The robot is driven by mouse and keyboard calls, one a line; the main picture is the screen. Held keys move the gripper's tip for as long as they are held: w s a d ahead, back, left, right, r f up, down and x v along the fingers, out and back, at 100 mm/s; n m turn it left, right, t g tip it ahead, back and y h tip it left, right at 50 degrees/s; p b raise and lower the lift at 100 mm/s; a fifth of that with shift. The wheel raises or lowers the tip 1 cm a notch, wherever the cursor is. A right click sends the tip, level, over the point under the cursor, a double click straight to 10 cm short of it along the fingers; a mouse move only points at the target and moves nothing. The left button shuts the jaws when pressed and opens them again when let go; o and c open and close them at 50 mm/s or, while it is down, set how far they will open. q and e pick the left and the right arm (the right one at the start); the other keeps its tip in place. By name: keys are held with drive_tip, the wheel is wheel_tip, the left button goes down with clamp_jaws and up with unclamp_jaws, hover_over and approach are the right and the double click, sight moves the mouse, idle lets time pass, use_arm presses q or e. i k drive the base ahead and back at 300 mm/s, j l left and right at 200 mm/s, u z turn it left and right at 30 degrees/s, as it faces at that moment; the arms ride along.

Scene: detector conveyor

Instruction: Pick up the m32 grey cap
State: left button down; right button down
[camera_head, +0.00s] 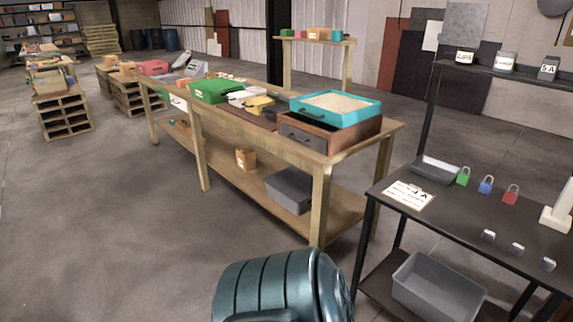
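I cannot make out a cap marked m32 in the head view. Several small grey pieces with pale faces lie in a slanted row on the dark table at the right; one of these small grey pieces (517,248) is in the middle of the row. They are too small to identify or read. Neither of my grippers shows.
The dark table also holds a grey tray (436,169), a paper sheet (409,195) and green, blue and red padlocks (486,184). A grey bin (437,288) sits below. A wooden workbench (245,128) stands left of it. A teal ribbed, drum-like body (268,285) fills the bottom centre.

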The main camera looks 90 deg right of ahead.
sight(488, 235)
drive_tip(key=z, duration=4.35)
